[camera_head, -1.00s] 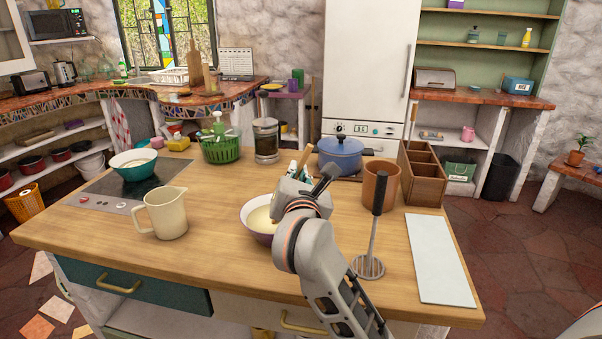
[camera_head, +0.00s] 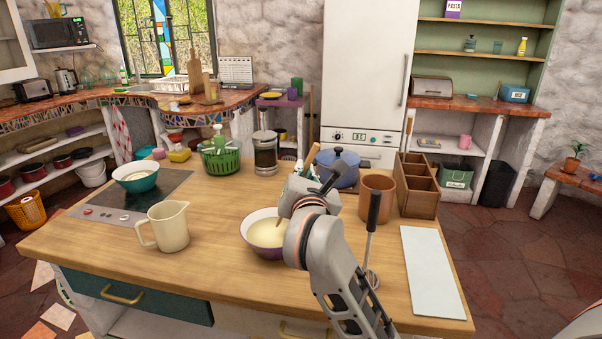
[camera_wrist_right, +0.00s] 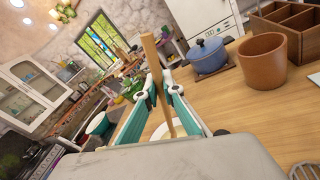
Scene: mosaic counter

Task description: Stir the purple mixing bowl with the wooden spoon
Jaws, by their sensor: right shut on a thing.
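The purple mixing bowl (camera_head: 268,252) stands on the wooden counter with pale cream mixture in it. My right gripper (camera_head: 303,188) is over the bowl's right side, shut on the wooden spoon (camera_head: 311,157). In the right wrist view the spoon (camera_wrist_right: 153,70) stands tilted between the teal fingers of the gripper (camera_wrist_right: 158,95). Its handle points up and its lower part reaches down into the bowl (camera_wrist_right: 160,131). The spoon's lower end is hard to make out. My left gripper is out of view.
A blue pot (camera_head: 338,168), a brown crock (camera_head: 376,199) and a wooden divided box (camera_head: 417,190) stand behind and right. A masher (camera_head: 372,230) and a white board (camera_head: 432,270) are to the right. A cream jug (camera_head: 168,228) stands left, with free counter between it and the bowl.

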